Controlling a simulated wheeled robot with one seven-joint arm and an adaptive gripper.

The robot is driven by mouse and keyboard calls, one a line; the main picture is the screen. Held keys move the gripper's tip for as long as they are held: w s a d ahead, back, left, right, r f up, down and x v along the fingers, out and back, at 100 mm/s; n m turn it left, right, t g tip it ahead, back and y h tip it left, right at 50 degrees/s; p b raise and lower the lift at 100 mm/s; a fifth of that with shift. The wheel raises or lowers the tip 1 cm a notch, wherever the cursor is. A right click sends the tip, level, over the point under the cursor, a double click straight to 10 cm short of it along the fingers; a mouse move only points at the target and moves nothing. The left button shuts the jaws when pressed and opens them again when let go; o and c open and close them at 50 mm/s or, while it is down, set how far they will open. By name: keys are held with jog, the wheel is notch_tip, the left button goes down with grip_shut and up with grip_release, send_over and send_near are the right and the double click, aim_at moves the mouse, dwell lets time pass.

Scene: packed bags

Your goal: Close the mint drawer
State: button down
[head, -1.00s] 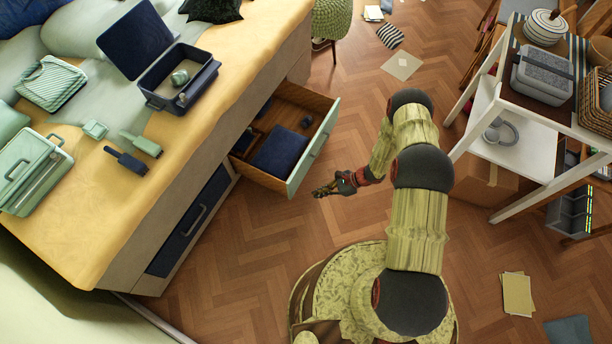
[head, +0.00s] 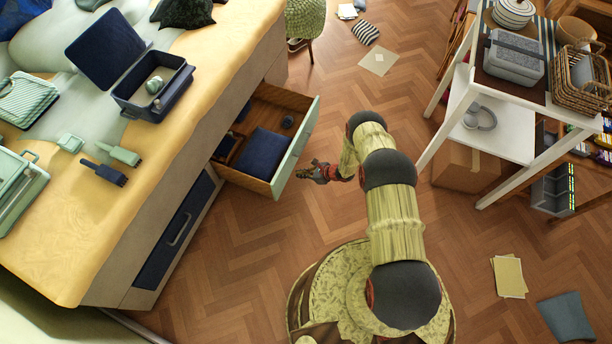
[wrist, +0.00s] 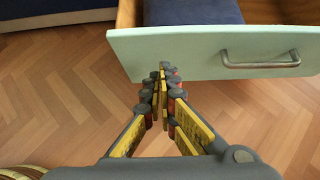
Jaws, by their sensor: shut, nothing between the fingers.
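The mint drawer (head: 296,150) is pulled open from the bed's side, its pale green front facing my arm. It also shows in the wrist view (wrist: 190,55), with a metal bar handle (wrist: 260,60) right of the fingertips. Inside lie a folded dark blue item (head: 262,152) and a small dark item (head: 288,121). My gripper (head: 303,171) is shut and empty, just outside the drawer front near its lower end. In the wrist view my fingertips (wrist: 163,75) overlap the front's lower edge left of the handle; I cannot tell whether they touch.
A closed dark blue drawer (head: 178,230) is in the same bed base, left of the mint one. A white shelf unit (head: 500,125) stands at the right with a cardboard box (head: 465,168) under it. Papers (head: 508,277) lie on the floor. The wooden floor around the drawer is mostly clear.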

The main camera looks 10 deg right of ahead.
aim_at(282, 173)
jog(key=shift+w+a+f+b, duration=0.4)
jog(key=shift+w+a, duration=0.25)
jog(key=shift+a, duration=0.25)
jog(key=shift+w+a+f+b, duration=0.3)
jog(key=shift+w+a, duration=0.35)
jog(key=shift+a, duration=0.3)
jog(key=shift+w+a+f+b, duration=0.3)
jog(key=shift+w+a+f, duration=0.15)
jog(key=shift+w+a, duration=0.35)
jog(key=shift+s, duration=0.15)
jog(key=shift+a, duration=0.1)
